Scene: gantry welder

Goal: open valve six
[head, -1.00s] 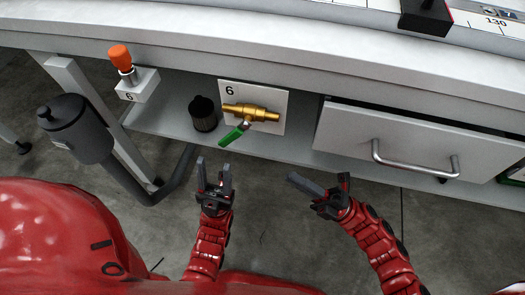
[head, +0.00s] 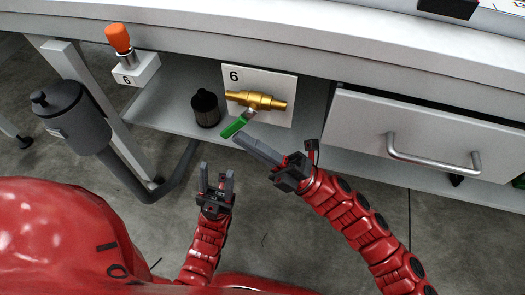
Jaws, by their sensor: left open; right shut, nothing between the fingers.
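The brass valve (head: 257,100) sits on a white panel (head: 285,84) marked 6, under the bench. Its green handle (head: 234,127) points down and to the left, at a slant to the brass body. My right gripper (head: 241,138) is shut and empty, its fingertips close to the lower end of the green handle; I cannot tell whether they touch it. My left gripper (head: 217,172) is open and empty, fingers pointing up, below the valve and the shelf edge.
A black knurled cylinder (head: 206,108) stands on the shelf left of the valve. An orange-capped plunger (head: 118,38) on a block marked 6 is at upper left, above a dark grey canister (head: 72,118). A drawer (head: 360,127) with a metal handle is at right.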

